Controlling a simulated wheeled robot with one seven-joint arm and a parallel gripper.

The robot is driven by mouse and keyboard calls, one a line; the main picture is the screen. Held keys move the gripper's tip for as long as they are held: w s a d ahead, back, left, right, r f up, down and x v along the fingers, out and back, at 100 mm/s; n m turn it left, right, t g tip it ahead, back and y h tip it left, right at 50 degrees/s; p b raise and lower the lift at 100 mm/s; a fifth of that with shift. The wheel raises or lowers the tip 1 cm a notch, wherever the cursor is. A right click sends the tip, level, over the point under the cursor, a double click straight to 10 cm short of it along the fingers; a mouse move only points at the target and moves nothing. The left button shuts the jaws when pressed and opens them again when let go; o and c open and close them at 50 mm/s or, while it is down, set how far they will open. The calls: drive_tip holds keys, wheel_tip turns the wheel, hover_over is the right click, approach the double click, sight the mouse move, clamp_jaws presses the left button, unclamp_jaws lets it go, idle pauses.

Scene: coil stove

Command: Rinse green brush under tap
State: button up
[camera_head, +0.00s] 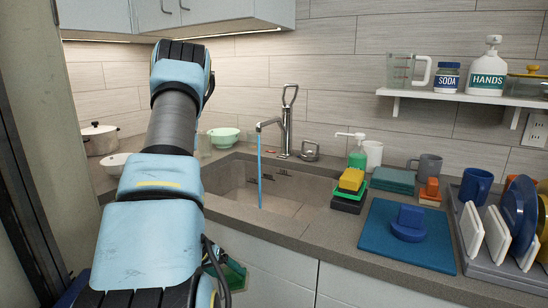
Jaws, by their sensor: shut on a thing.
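The tap (284,125) stands behind the sink (225,180), and a thin blue stream of water (259,170) falls from its spout into the basin. My arm rises through the left of the view and covers the left part of the sink. My gripper is not in view; the arm or the frame edge hides it. I cannot make out a green brush for certain. A dark green thing (236,276) shows partly beside the lower arm, below the counter edge; I cannot tell what it is.
Right are a blue mat (381,240) bearing a blue block-like thing (409,222), and a dish rack (490,262). A shelf (455,97) hangs above.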

drive_tip(key=shift+w+d, duration=0.15)
drive_tip(key=shift+d, duration=0.05)
idle(0.4)
drive_tip(key=s+b, duration=0.1)
drive_tip(key=s, duration=0.7)
drive_tip(key=shift+a, duration=0.35)
drive_tip(key=shift+r, duration=0.1)
idle(1.1)
drive_tip(key=s+r+p, duration=0.4)
drive_tip(key=s+p, duration=0.1)
drive_tip(key=p, duration=0.5)
drive_tip(key=shift+a, duration=0.2)
